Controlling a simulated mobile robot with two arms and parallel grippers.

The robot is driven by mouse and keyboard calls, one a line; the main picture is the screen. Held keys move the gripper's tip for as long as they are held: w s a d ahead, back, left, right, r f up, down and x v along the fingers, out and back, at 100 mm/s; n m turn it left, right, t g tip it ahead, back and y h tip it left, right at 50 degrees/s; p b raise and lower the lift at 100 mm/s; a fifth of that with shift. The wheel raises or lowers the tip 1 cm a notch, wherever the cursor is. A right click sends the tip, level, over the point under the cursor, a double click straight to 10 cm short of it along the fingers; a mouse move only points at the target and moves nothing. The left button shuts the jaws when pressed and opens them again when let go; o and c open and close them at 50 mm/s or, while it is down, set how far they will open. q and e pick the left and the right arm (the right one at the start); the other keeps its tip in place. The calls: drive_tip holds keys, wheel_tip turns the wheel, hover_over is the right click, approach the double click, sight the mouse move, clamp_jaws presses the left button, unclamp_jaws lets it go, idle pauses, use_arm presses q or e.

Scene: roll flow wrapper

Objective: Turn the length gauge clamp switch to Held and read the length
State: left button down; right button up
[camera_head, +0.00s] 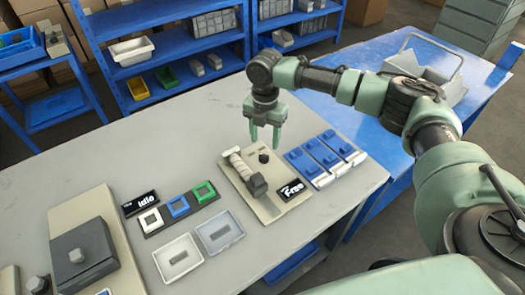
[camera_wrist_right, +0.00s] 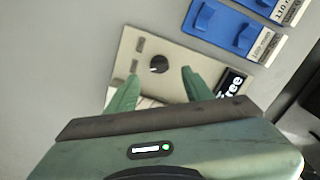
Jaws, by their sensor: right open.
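The length gauge (camera_head: 280,210) is a beige plate on the grey table, with a pale cylinder and a dark block on it. Its black round switch knob (camera_head: 264,157) sits near the plate's far end; in the right wrist view the knob (camera_wrist_right: 158,64) has a light pointer mark. The gauge's black display (camera_head: 290,190) reads "Free"; it also shows in the wrist view (camera_wrist_right: 231,85). My right gripper (camera_head: 265,142) is open and empty, pointing down above the knob. In the wrist view its fingers lie either side of the knob, apart from it. My left gripper is out of view.
Several blue blocks with white labels (camera_head: 325,160) lie right of the gauge. Left of it are a display reading "Idle" (camera_head: 139,203), white, blue and green buttons (camera_head: 178,206) and two shallow trays (camera_head: 220,232). A grey machine (camera_head: 83,255) stands at the front left.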

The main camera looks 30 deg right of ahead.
sight(264, 155)
wheel_tip(264, 155, down, 3)
drive_tip(key=shift+s+r, duration=0.1)
wheel_tip(264, 155, down, 3)
drive_tip(key=shift+r+p, duration=0.2)
drive_tip(key=shift+p, duration=0.1)
drive_tip(key=shift+f, duration=0.25)
drive_tip(key=shift+a+f, duration=0.1)
clamp_jaws()
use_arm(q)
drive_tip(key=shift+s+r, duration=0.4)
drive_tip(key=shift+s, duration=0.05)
